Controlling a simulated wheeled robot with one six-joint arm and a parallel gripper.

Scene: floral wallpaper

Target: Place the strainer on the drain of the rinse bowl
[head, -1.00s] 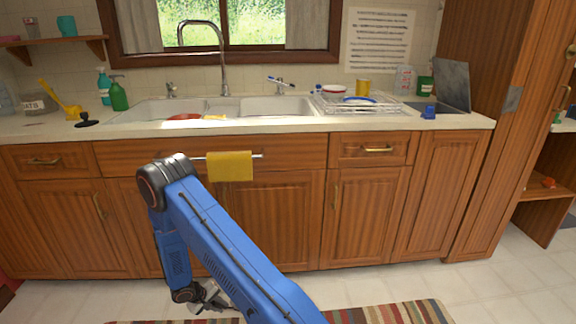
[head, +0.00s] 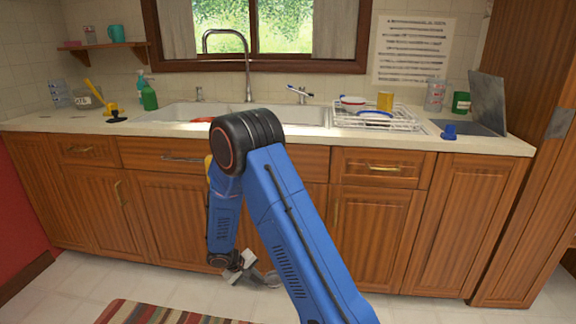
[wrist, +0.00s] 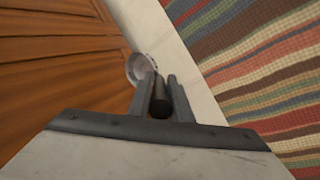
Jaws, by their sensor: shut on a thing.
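In the wrist view my gripper (wrist: 160,92) is shut on the dark knob of the strainer (wrist: 139,67), whose pale round rim shows beyond the left finger. In the head view my gripper (head: 250,272) hangs low in front of the cabinet doors, near the floor; the strainer is hard to make out there. The sink has a left bowl (head: 170,113) and a right bowl (head: 292,114) in the counter, well above my gripper. I cannot tell which is the rinse bowl. The drains are hidden from this angle.
A red thing (head: 202,120) lies in the left bowl. A tall faucet (head: 247,75) stands behind the sink. A dish rack (head: 400,118) with dishes is on the right, soap bottles (head: 149,98) on the left. A striped rug (head: 150,314) lies on the floor.

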